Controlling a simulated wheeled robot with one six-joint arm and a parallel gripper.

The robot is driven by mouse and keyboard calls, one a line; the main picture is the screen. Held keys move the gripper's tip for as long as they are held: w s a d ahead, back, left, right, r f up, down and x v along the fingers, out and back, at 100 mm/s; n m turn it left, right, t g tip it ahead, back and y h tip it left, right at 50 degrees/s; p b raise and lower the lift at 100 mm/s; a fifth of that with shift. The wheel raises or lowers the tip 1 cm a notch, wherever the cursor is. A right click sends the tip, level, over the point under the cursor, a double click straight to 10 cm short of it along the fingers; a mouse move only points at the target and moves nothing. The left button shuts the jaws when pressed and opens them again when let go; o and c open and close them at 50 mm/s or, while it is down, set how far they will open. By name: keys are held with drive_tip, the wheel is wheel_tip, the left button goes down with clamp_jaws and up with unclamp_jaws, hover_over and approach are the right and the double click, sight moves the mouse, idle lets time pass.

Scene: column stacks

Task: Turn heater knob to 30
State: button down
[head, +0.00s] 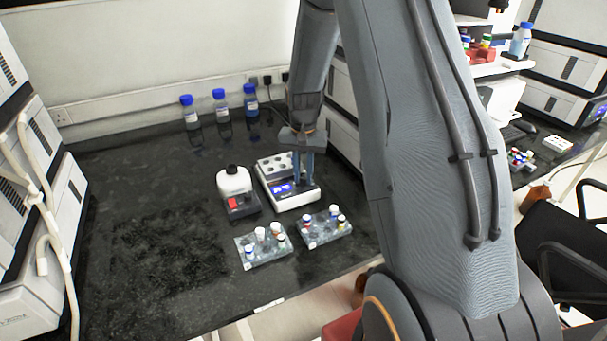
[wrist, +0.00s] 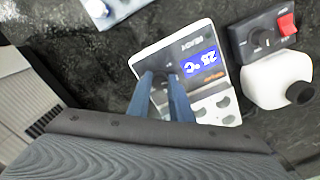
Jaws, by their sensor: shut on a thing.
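The heater (head: 270,184) is a white block with round wells and a lit blue display, standing on the dark bench. It also shows in the wrist view (wrist: 205,32), where its display (wrist: 200,62) appears upside down and seems to read 25 °C. My gripper (head: 305,182) points down over the heater's front panel, beside the display. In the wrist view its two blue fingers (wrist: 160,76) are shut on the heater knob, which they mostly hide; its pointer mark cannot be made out.
A device with a red switch and dark knob (wrist: 258,38) and a white body with a black cap (head: 233,180) stands close left of the heater. Two vial racks (head: 264,246) (head: 328,230) stand in front. Blue-capped bottles (head: 220,104) stand at the back. The bench's left part is clear.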

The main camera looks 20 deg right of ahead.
sight(303, 178)
drive_tip(key=shift+m, duration=0.7)
drive_tip(key=shift+w, duration=0.1)
drive_tip(key=c, duration=1.6)
unclamp_jaws()
drive_tip(key=shift+r, duration=0.15)
wheel_tip(303, 178, up, 8)
drive_tip(key=shift+f+b, duration=0.2)
drive_tip(key=shift+b, duration=0.55)
